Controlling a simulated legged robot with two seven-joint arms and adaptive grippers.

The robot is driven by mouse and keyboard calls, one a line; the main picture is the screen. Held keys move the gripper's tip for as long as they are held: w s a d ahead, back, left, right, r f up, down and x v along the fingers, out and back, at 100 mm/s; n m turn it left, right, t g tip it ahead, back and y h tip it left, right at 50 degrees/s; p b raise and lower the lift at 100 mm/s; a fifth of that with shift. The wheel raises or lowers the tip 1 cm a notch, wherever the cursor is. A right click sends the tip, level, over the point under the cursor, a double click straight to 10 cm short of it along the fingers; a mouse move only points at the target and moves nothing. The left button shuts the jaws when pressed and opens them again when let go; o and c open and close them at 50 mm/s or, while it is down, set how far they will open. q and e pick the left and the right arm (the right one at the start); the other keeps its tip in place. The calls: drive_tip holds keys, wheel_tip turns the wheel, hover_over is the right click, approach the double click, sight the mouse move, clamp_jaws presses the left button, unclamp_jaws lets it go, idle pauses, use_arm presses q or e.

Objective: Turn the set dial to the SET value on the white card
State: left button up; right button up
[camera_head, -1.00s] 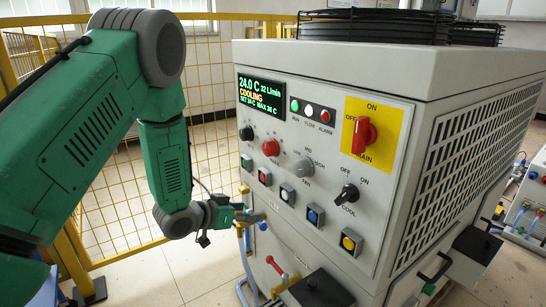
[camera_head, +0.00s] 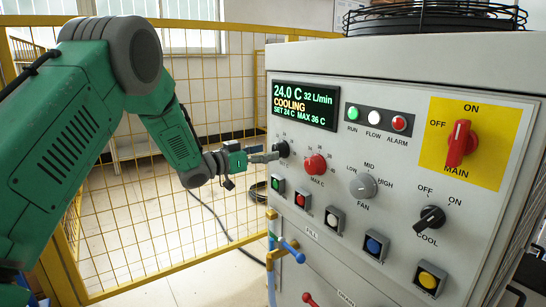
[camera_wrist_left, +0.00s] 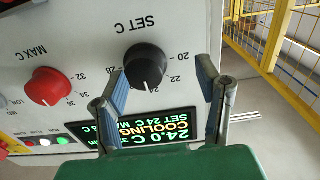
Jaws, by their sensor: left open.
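The set dial is a black round knob marked SET C; it shows in the left wrist view (camera_wrist_left: 146,66) and partly behind my gripper in the head view (camera_head: 283,149). Its white pointer line points down in the wrist view; 20 and 22 are readable beside it. My left gripper (camera_head: 266,157) is open at the dial. In the wrist view its two blue-padded fingers (camera_wrist_left: 160,72) stand to either side of the knob; I cannot tell whether they touch it. The display (camera_head: 305,106) reads 24.0 C, COOLING, SET 24 C, MAX 36 C. No white card is in view.
The red MAX C knob (camera_head: 315,164) sits close to the right of the set dial. Push buttons (camera_head: 303,199) lie below, and the fan knob (camera_head: 363,186), cool switch (camera_head: 429,220) and red main switch (camera_head: 461,143) lie further right. A yellow fence (camera_head: 190,105) stands behind my arm.

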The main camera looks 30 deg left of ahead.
sight(276, 149)
use_arm(q)
drive_tip(key=d, duration=0.1)
drive_tip(key=w+d+r, duration=0.1)
drive_tip(key=d, duration=0.1)
drive_tip(key=w+d, duration=0.1)
drive_tip(key=shift+d+r, duration=0.25)
drive_tip(key=shift+d, duration=0.05)
drive_tip(key=shift+a+f, duration=0.1)
drive_tip(key=shift+a, duration=0.1)
drive_tip(key=c, duration=0.5)
drive_tip(key=shift+s+a+f, duration=0.1)
drive_tip(key=shift+a, duration=0.5)
drive_tip(key=shift+s+a+f, duration=0.1)
drive_tip(key=shift+a, duration=0.45)
drive_tip(key=c, duration=0.6)
drive_tip(key=shift+d+r, duration=0.1)
drive_tip(key=shift+d, duration=0.4)
